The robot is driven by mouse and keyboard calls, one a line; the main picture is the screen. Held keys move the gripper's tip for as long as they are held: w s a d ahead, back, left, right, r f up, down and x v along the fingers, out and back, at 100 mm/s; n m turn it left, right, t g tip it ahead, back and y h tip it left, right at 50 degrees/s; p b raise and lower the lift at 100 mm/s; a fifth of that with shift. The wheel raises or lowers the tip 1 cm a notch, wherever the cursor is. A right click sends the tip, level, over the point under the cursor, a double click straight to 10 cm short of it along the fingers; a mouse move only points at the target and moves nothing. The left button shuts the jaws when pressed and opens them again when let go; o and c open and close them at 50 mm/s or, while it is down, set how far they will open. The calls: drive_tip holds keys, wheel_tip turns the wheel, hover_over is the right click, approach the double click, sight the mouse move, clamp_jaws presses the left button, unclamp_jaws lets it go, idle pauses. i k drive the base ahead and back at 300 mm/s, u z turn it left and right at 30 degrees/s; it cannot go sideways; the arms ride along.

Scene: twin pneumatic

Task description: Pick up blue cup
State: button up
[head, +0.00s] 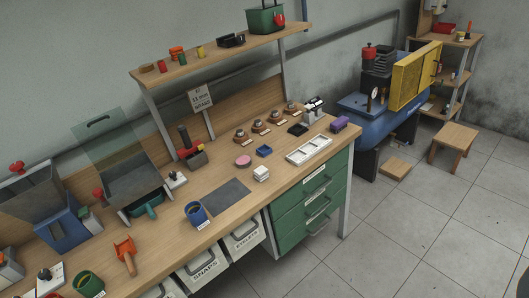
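A blue cup (196,213) stands upright near the front edge of the wooden workbench (228,226), left of a dark grey mat. A small white label shows at its base on the front side. My gripper does not show in the head view, so its state and its distance from the cup cannot be seen.
A dark mat (219,198) lies right of the cup. An orange scoop (125,254) and a green cup (88,284) stand to the left. Labelled bins (203,271) hang below. Floor (400,235) is open at right.

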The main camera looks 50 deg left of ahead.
sight(196, 213)
drive_tip(key=z, duration=0.05)
drive_tip(key=i, duration=0.9)
drive_tip(key=u, duration=2.15)
